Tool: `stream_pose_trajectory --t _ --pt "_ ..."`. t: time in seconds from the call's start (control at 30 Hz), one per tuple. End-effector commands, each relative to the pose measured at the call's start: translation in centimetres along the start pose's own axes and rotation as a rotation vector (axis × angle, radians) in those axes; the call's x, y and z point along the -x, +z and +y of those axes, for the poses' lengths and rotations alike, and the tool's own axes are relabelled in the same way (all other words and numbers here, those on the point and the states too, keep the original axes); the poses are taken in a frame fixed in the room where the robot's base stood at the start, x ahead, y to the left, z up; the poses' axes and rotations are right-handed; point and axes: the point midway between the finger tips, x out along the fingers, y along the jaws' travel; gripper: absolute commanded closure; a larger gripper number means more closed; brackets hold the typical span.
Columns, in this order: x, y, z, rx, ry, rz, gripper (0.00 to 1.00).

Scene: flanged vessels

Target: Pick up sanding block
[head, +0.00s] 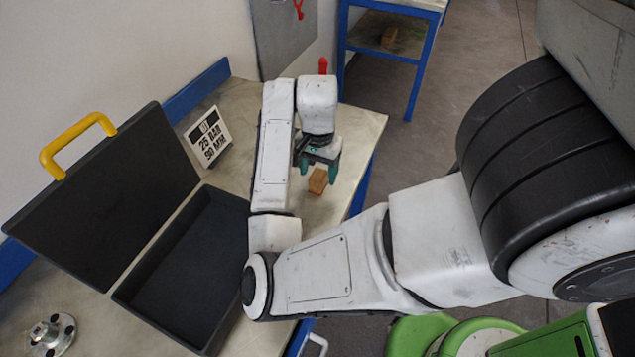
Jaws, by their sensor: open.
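The sanding block (318,181) is a small tan-brown block on the workbench, near its right edge. My gripper (318,170) has dark jaws with teal fingertips and points down over the block. The fingers are open, with one fingertip on the left and one on the right of the block in this view. I cannot tell whether the fingertips touch it or how far above the bench they are. Part of the block's top is hidden by the gripper.
An open black case (188,262) with a yellow handle (75,140) fills the bench's left. A white sign (208,138) stands behind it. A metal flange (50,337) lies front left. A red-topped item (323,66) shows behind my wrist. A blue-framed table (392,38) stands beyond.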

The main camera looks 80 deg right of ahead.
Motion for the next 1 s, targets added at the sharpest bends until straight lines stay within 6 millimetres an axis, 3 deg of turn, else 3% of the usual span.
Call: stream_pose_trajectory --t 0.2,0.5,1.0 --pt "-2.7 0.1 -0.1 0.002 0.001 -0.003 0.32" --pt "-3.1 0.0 -0.1 0.000 -0.001 -0.001 0.33" --pt "-3.1 0.1 -0.1 0.001 -0.001 -0.001 0.81"
